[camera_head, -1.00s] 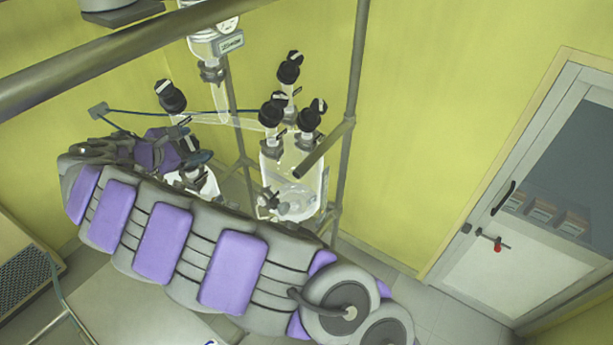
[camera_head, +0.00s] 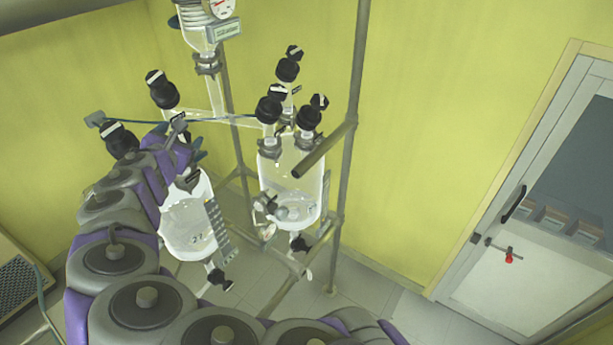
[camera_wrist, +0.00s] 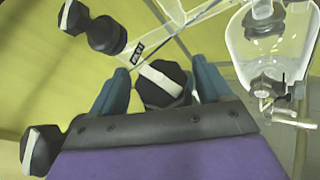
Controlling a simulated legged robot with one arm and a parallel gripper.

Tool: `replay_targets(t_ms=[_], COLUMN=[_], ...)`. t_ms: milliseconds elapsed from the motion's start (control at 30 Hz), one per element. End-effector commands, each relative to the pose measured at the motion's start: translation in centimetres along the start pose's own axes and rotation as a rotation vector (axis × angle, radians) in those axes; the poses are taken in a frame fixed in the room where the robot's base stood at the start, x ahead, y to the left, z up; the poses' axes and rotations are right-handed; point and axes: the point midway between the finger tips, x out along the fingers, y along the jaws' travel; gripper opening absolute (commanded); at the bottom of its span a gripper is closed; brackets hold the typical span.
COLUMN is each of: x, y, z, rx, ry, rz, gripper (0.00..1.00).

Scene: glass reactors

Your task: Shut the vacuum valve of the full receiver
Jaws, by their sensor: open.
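The left glass receiver (camera_head: 188,222) hangs from the frame with clear liquid in its lower part. The right glass receiver (camera_head: 292,175) has clear liquid near its bottom. I cannot tell for sure which counts as full. In the wrist view, a black valve knob (camera_wrist: 163,92) with a white stripe sits between the two blue-grey fingers of my gripper (camera_wrist: 160,70). The fingers are open, with a gap visible on each side of the knob. In the head view my gripper is above the left receiver, mostly hidden by my arm.
More black striped knobs stand close by: one at the wrist view's upper left (camera_wrist: 88,22), one at its lower left (camera_wrist: 40,148), and several on the right receiver (camera_head: 270,110). A metal post (camera_head: 352,110) stands right of the glassware. Floor is clear towards the door (camera_head: 540,190).

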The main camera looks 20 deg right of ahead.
Motion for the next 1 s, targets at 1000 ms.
replay_targets(t_ms=[1000], x=[0.25], y=[-0.43], z=[-0.28], rx=[-0.297], ry=[-0.005], rz=[0.523], gripper=[0.78])
